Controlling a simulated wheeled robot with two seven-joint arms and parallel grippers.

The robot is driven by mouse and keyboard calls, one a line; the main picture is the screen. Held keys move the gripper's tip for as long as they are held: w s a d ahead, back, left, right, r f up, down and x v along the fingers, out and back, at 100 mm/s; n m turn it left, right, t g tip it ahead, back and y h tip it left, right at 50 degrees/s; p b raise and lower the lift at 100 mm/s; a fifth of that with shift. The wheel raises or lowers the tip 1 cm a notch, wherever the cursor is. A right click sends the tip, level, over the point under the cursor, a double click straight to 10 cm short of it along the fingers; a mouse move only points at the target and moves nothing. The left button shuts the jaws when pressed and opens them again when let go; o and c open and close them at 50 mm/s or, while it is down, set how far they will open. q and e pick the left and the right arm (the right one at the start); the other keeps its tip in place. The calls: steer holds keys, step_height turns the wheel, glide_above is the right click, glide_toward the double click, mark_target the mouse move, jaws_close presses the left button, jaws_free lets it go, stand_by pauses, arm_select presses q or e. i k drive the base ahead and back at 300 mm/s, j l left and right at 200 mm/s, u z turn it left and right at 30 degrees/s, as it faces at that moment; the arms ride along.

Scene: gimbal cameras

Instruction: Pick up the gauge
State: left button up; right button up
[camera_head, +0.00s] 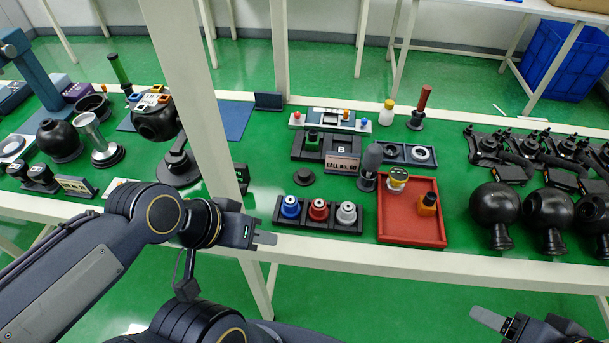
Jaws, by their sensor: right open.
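The gauge (398,178) looks like a small round thing with a yellow-and-black top and a pale body. It stands at the upper left of the red tray (412,237). My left gripper (248,222) is at the table's front edge, left of the tray and well apart from the gauge. Its fingers are spread and nothing shows between them. My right gripper (527,321) is low at the bottom right, in front of the table, away from the gauge. It is open and empty, partly cut off by the frame's edge.
An orange-and-black piece (428,203) stands in the tray. Left of it, a black rack (300,221) holds blue, red and silver pieces. A dark grey rounded piece (371,163) stands close to the gauge's left. Several black spheres (494,205) line the right. A pale post (193,90) rises at left.

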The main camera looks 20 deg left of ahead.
mark_target(398, 176)
steer(key=i+l, duration=0.1)
steer(key=l, duration=0.45)
steer(key=i+l, duration=0.1)
steer(key=l, duration=0.5)
steer(key=i+l, duration=0.15)
steer(key=l, duration=0.4)
